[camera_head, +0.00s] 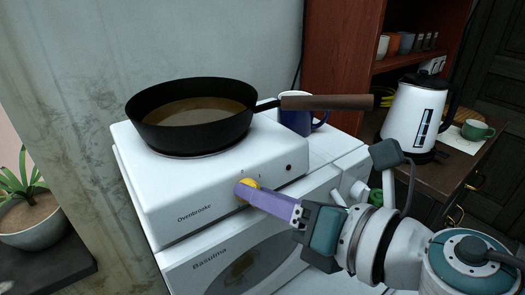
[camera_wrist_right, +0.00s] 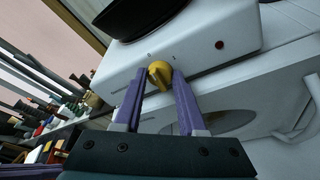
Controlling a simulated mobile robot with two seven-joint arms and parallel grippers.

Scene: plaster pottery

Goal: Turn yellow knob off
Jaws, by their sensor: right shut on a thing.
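The yellow knob (camera_head: 248,185) is on the front face of the white hot plate (camera_head: 155,205), which is marked Ovenbrooke. My right gripper (camera_head: 245,190) reaches in from the right with its purple fingers at the knob. In the right wrist view the yellow knob (camera_wrist_right: 160,75) sits between the two fingertips of my right gripper (camera_wrist_right: 158,82), which is shut on it. The fingers partly hide the knob in the head view. A dark spot lies right of the knob in the head view; it looks like a red light (camera_wrist_right: 220,45) in the right wrist view. My left gripper is not in view.
A black pan (camera_head: 190,112) with brownish liquid stands on the hot plate, its wooden handle (camera_head: 328,102) pointing right. A blue mug (camera_head: 300,120) stands behind the handle. A white kettle (camera_head: 415,115) and a green cup (camera_head: 476,130) are on the wooden cabinet at right. A potted plant (camera_head: 35,215) is at left.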

